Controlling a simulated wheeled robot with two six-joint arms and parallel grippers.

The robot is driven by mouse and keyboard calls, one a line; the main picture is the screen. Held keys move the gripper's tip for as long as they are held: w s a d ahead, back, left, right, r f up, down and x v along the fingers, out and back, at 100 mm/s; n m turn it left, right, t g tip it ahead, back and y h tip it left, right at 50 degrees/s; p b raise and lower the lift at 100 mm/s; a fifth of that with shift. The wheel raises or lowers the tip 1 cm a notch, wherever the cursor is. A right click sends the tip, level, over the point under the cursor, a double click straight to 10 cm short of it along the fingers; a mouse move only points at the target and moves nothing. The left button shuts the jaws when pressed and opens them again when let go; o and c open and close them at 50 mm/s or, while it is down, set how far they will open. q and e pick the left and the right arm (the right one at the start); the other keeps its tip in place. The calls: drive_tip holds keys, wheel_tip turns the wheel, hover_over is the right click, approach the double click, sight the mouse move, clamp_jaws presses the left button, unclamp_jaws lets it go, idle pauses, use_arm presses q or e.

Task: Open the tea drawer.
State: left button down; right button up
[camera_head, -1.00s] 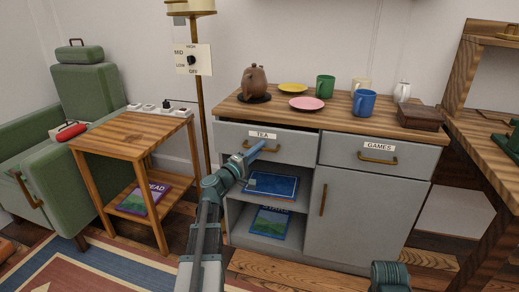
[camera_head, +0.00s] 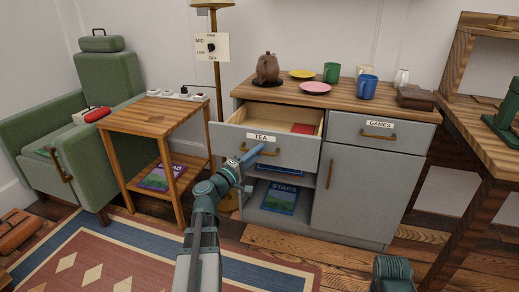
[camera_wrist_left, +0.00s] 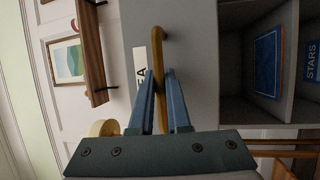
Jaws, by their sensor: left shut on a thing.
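The tea drawer (camera_head: 292,152) is pulled out of the grey cabinet, with its pale wooden inside showing and a flat red thing (camera_head: 302,128) in it. Its front carries a TEA label (camera_head: 261,137) and a brass handle (camera_head: 272,153). My left gripper (camera_head: 257,151) is shut on this handle. In the left wrist view, the blue fingers (camera_wrist_left: 161,88) stand on both sides of the handle (camera_wrist_left: 159,58), and the label is partly hidden by a finger. My right gripper is out of view; only part of my right arm shows at the bottom.
The GAMES drawer (camera_head: 378,132) beside it is shut. A teapot (camera_head: 267,68), plates and mugs stand on the cabinet top (camera_head: 345,97). A small side table (camera_head: 158,115) stands to the left. Books lie in the open shelf below the drawer.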

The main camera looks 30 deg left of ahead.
use_arm(q)
drive_tip(key=shift+s, duration=0.25)
drive_tip(key=c, duration=0.9)
unclamp_jaws()
